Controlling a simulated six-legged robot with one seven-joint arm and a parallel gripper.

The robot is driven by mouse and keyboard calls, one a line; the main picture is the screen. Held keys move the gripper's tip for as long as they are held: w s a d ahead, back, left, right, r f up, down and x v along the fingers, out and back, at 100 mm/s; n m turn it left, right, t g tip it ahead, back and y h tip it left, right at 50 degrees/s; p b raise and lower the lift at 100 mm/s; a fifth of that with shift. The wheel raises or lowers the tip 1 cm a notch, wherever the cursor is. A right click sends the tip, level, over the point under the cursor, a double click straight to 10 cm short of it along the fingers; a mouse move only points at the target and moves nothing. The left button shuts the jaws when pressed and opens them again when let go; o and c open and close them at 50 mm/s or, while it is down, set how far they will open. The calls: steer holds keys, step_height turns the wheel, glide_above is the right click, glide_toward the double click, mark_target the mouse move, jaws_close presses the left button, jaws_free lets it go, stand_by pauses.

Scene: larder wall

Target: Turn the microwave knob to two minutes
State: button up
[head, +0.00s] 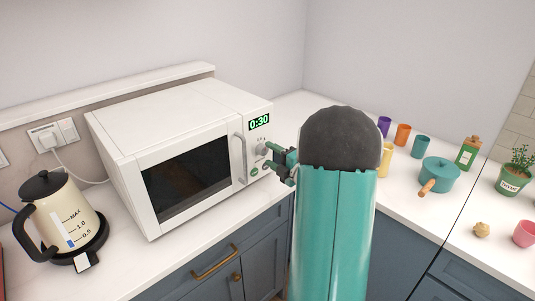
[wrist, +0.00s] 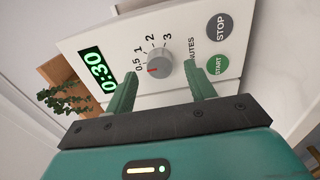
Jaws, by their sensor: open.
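The white microwave (head: 150,105) stands on the counter in the head view, its green display (head: 259,122) reading 0:30. Its grey round knob (wrist: 158,66) shows in the wrist view, with a red mark pointing towards 0.5. The dial numbers 0.5, 1, 2 and 3 run around the knob. My gripper (wrist: 160,70) is open, its green fingertips on either side of the knob with gaps visible. I cannot tell how deep the fingertips reach. In the head view my gripper (head: 268,153) is at the control panel and partly hides it.
The green START button (wrist: 215,65) and grey STOP button (wrist: 219,27) are close to one finger. A cream kettle (head: 70,215) stands left of the microwave. Cups, a teal pot (head: 440,174) and a potted plant (head: 515,170) stand on the right counter.

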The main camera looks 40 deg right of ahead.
steer(key=shift+w, duration=1.1)
steer(key=shift+c, duration=0.4)
steer(key=c, duration=0.9)
